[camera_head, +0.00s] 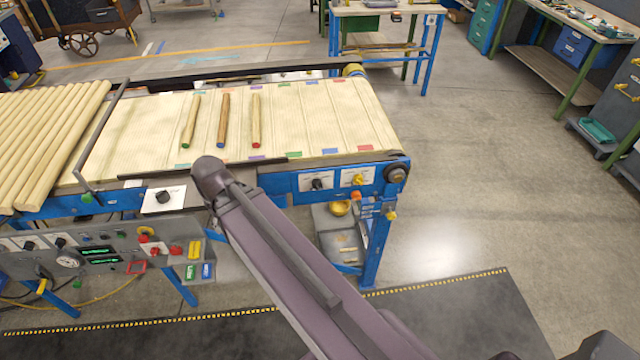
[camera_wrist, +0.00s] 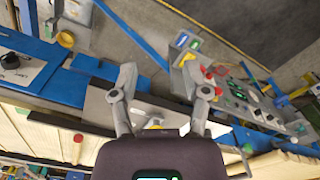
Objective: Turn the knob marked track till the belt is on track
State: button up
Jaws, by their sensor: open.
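A cream belt (camera_head: 325,105) with coloured edge marks runs over a blue frame. Its front edge lies near the frame rail; I cannot tell whether it is centred. Several knobs are on the front: a black knob (camera_head: 163,196) on a white plate, a black knob (camera_head: 317,184) and a yellow knob (camera_head: 357,180) at the right. Their labels are too small to read, so I cannot tell which says track. A black knob (camera_wrist: 10,61) on a white plate shows at the wrist view's left edge. My gripper (camera_wrist: 158,72) is open and empty, above the frame's front side.
Three turned sticks (camera_head: 222,120) lie on the belt. A control panel (camera_head: 100,250) with buttons and a gauge is at the lower left. Many pale rods (camera_head: 40,130) lie at the left. Open floor (camera_head: 480,190) is to the right.

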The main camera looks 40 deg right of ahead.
jog(key=shift+o, duration=0.7)
jog(key=m+t+b, duration=0.4)
jog(key=m+t, duration=0.1)
jog(key=m, duration=0.2)
send_near(319, 184)
jog(key=v, duration=0.4)
jog(key=shift+a+f, duration=0.1)
jog(key=shift+a, duration=0.2)
jog(key=shift+f+b, duration=0.15)
jog(key=shift+b, duration=0.15)
jog(key=b+x, duration=1.2)
jog(key=x, duration=0.1)
jog(key=shift+w+d+f, duration=0.15)
jog(key=shift+w+f, duration=0.05)
